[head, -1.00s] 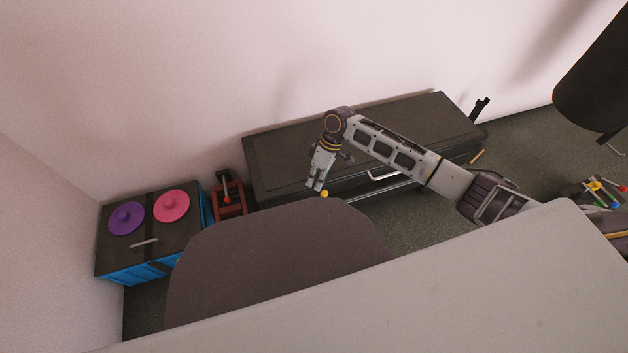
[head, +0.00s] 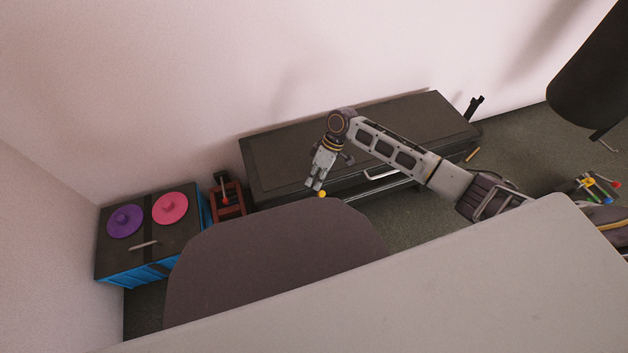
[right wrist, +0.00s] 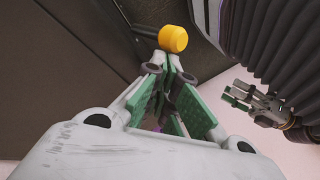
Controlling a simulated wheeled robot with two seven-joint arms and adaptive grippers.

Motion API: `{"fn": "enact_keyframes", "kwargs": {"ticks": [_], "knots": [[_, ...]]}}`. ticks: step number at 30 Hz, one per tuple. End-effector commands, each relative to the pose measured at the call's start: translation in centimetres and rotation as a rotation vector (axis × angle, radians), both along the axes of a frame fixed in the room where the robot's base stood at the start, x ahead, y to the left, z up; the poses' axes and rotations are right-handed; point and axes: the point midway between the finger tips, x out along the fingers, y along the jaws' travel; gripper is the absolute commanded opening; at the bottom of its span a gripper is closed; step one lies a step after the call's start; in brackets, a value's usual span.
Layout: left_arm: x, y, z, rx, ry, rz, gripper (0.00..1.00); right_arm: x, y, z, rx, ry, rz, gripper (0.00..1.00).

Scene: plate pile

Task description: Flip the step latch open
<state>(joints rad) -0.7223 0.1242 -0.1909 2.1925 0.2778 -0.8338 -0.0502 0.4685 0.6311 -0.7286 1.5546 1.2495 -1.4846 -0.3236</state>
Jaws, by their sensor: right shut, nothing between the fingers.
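A yellow knob (head: 322,194) shows at the front of a long dark cabinet (head: 280,165), low near its left end. In the right wrist view the yellow knob (right wrist: 173,38) sits at the end of a dark rod. I cannot tell for sure that this is the step latch. My right gripper (head: 314,187) points down just left of the knob. In its wrist view the fingers (right wrist: 170,78) are shut and empty, very close to the knob; contact is unclear. Another gripper (right wrist: 240,118), seemingly my left, shows at the right of that view, its opening unclear.
A grey table top (head: 420,290) and a dark rounded chair back (head: 270,255) fill the near side. A blue box with purple and pink discs (head: 170,208) stands at left, beside a red-brown frame (head: 228,200). Open floor (head: 520,145) lies at right.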

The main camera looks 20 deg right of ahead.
Motion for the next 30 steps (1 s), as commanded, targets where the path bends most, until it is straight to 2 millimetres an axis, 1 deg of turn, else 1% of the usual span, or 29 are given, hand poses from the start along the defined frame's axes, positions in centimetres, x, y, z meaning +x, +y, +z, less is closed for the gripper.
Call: {"fn": "enact_keyframes", "kwargs": {"ticks": [23, 30], "knots": [[-0.2, 0.3, 0.9, 0.018, 0.016, 0.003, 0.40, 0.0, -1.0, 0.0, 0.099, 0.006, -0.001, 0.00], [-0.3, 0.4, 1.4, 0.024, 0.020, 0.006, 0.40, 0.0, -1.8, 0.0, 0.177, 0.009, -0.003, 0.00]]}}
